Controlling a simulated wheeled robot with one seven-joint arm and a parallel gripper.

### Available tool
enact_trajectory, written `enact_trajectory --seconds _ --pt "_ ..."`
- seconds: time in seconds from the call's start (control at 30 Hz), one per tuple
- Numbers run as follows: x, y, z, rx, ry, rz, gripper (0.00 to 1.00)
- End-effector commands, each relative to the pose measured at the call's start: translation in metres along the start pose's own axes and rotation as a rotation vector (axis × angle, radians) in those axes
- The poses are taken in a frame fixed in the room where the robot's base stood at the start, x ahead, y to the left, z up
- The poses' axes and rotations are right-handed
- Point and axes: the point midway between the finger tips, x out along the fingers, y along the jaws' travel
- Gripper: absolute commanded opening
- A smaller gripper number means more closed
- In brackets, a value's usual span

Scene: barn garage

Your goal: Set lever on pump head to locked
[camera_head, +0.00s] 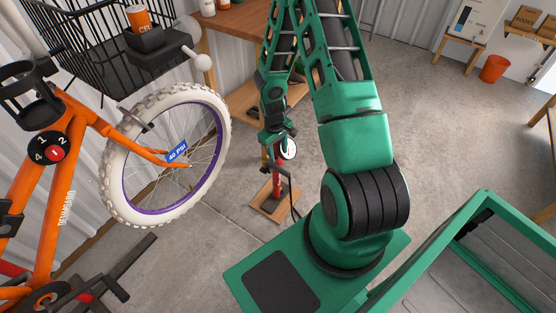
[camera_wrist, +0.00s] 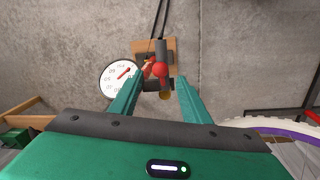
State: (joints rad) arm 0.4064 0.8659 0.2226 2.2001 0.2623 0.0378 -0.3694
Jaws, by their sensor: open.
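The floor pump has a red barrel (camera_head: 277,186) and stands on a wooden base (camera_head: 266,208) on the concrete floor. Its round white gauge (camera_head: 288,148) shows beside my gripper (camera_head: 274,135). In the wrist view my gripper (camera_wrist: 161,80) is open, its two green fingers on either side of the pump top. Between them are a red rounded part (camera_wrist: 160,70) and dark fittings (camera_wrist: 157,85), with a small yellow piece below. The gauge (camera_wrist: 121,77) sits left of the left finger. I cannot tell which part is the lever, its position, or whether the fingers touch anything.
An orange bicycle (camera_head: 47,205) with a white-tyred front wheel (camera_head: 113,190) stands left of the pump. Behind the arm is a wooden workbench (camera_head: 232,24). A green-framed bin (camera_head: 490,200) is at lower right. Open floor lies between, with an orange bucket (camera_head: 494,69) far right.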

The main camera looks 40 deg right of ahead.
Motion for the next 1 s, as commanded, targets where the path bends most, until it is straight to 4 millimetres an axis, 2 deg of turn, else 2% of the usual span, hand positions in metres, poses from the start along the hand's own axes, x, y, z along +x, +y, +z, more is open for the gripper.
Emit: enact_trajectory --seconds 0.1,0.33,0.77,0.8,0.93,0.97,1.0 --pt "0.019 0.0 0.001 0.0 -0.003 -0.001 0.43" --pt "0.044 -0.001 0.0 -0.001 -0.001 -0.001 0.43" --pt "0.052 0.0 -0.001 -0.001 0.001 0.0 0.43" --pt "0.051 0.0 -0.001 -0.001 0.001 0.0 0.38" --pt "0.051 0.0 0.0 -0.001 0.001 0.0 0.07" --pt "0.051 0.0 0.0 -0.001 0.001 0.0 0.02" --pt "0.051 0.0 0.0 -0.001 0.001 0.0 0.02"
